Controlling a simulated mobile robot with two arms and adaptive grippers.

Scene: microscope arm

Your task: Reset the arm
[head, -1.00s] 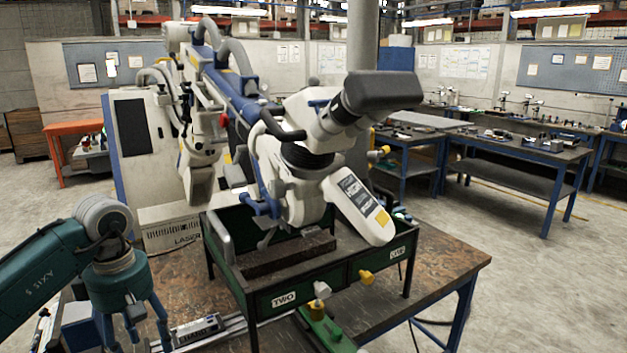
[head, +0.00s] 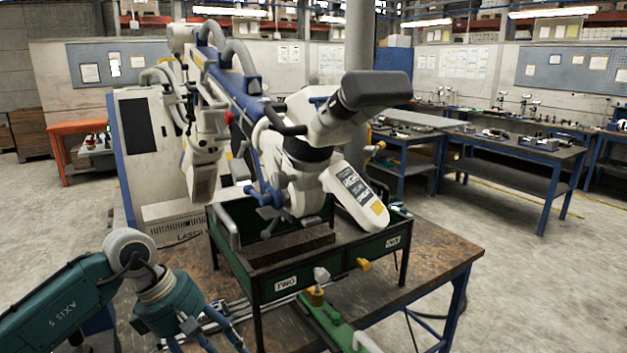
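The microscope arm (head: 240,98) is a white and blue jointed arm. It reaches from the back left over the table. Its microscope head (head: 318,150) has a black eyepiece block (head: 375,90) and a white sloping panel (head: 357,196). The head hangs above a dark green stand with drawers (head: 330,277). My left gripper (head: 205,340) is at the bottom left, in front of the stand and well apart from the microscope arm. Its fingers are spread, with their tips cut off by the frame edge, and nothing shows between them. My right gripper is not in view.
The worktable (head: 440,262) has bare room at its right. A white cabinet (head: 150,150) stands behind at left. Blue-legged benches (head: 520,150) stand at the back right.

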